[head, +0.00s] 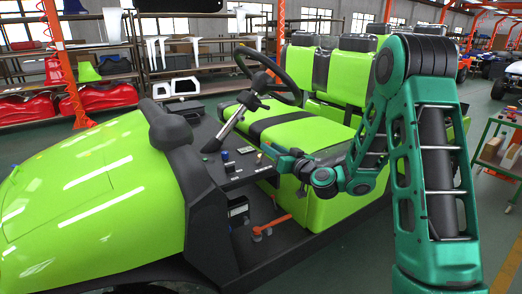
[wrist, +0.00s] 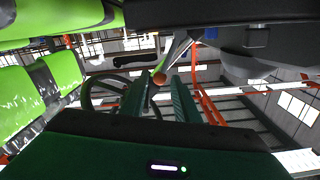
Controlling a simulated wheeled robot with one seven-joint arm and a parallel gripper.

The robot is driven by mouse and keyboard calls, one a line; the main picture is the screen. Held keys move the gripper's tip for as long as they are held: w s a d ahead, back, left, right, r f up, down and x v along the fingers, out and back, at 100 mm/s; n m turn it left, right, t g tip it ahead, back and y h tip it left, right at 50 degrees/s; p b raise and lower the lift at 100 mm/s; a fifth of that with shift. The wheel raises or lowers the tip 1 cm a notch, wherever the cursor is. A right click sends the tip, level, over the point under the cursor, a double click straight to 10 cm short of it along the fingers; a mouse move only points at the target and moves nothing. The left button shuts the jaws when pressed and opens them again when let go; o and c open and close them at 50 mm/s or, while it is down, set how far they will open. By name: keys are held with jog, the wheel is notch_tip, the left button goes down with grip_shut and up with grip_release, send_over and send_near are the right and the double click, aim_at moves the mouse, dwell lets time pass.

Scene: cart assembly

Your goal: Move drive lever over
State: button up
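A small lever with a round orange-brown knob (wrist: 159,78) shows in the wrist view. The knob appears at the tips of my gripper's fingers, in the gap between them. My gripper (wrist: 161,88) has its two teal fingers apart; I cannot tell whether either touches the knob. In the head view my gripper (head: 272,156) is beside the cart's dark dashboard (head: 232,172), pointing left toward it. A small pale knob (head: 259,156) shows just left of the fingertips. The lever's shaft and base are mostly hidden.
The steering wheel (head: 268,76) and its column stand above the dashboard. A blue knob (head: 225,155) is on the dashboard to the left. An orange lever (head: 271,225) is low by the cart floor. The green seat (head: 305,133) is behind my gripper.

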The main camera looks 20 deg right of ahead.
jog(key=shift+w+a, duration=0.25)
jog(key=shift+w, duration=0.35)
jog(key=shift+d, duration=0.1)
jog(key=c, duration=0.6)
jog(key=shift+s, duration=0.1)
